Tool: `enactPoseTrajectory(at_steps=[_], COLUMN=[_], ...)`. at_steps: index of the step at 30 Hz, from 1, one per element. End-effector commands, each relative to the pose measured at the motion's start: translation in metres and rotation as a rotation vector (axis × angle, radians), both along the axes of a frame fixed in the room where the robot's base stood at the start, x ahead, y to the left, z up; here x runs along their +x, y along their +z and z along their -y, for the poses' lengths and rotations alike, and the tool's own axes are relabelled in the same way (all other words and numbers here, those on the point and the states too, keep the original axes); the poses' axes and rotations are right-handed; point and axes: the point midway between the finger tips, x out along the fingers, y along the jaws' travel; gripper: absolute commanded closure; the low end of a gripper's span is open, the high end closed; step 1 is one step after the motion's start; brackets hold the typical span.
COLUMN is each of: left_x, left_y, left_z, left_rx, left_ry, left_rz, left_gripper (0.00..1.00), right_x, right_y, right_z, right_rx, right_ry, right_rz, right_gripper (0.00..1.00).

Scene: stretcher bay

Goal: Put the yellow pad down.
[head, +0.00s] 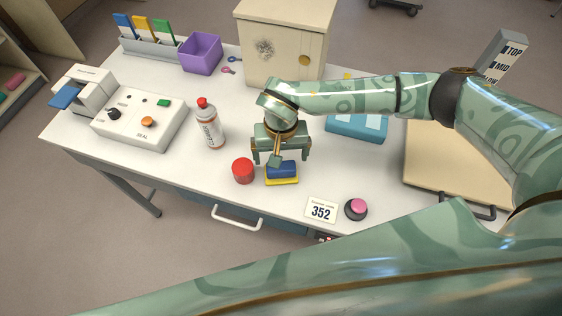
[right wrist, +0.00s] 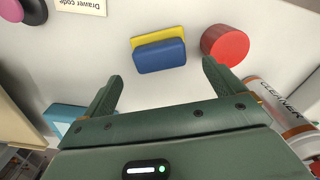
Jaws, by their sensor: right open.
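The yellow pad (head: 283,182) is on the white table near its front edge, with a blue block (head: 284,169) on top covering most of it. In the right wrist view a strip of the yellow pad (right wrist: 157,38) shows along one long side of the blue block (right wrist: 159,56). My right gripper (head: 280,157) is open, its fingers spread just above and behind the pad and block. In the right wrist view both lie beyond the open fingertips, with a gap to each finger. My left gripper is not in view.
A red cylinder (head: 243,171) stands close left of the pad, and a cleaner bottle (head: 208,125) farther left. A beige cabinet (head: 283,42) stands behind. Bare table (head: 200,170) lies left of the red cylinder.

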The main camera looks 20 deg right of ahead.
Motion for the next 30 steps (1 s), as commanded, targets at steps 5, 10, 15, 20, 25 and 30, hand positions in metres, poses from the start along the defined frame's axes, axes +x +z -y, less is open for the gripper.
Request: enactPoseTrajectory(at_steps=[5,10,15,20,25,30], left_x=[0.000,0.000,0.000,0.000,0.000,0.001], left_y=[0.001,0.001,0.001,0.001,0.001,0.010], left_z=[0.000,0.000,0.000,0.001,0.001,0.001], left_rx=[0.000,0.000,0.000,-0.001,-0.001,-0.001], left_ry=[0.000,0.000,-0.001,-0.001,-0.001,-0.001], left_rz=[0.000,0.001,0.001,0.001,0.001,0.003], left_gripper=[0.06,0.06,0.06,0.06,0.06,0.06], right_x=[0.000,0.000,0.000,0.000,0.000,0.000], right_y=[0.039,0.057,0.061,0.061,0.060,0.069], right_z=[0.000,0.001,0.000,0.000,0.000,0.000], right_rx=[-0.001,-0.001,-0.001,-0.001,-0.001,0.000], right_ry=[0.002,0.000,0.000,0.000,0.000,0.000], right_rz=[0.003,0.001,0.000,0.000,0.000,0.002], right_gripper=[0.06,0.06,0.06,0.06,0.06,0.06])
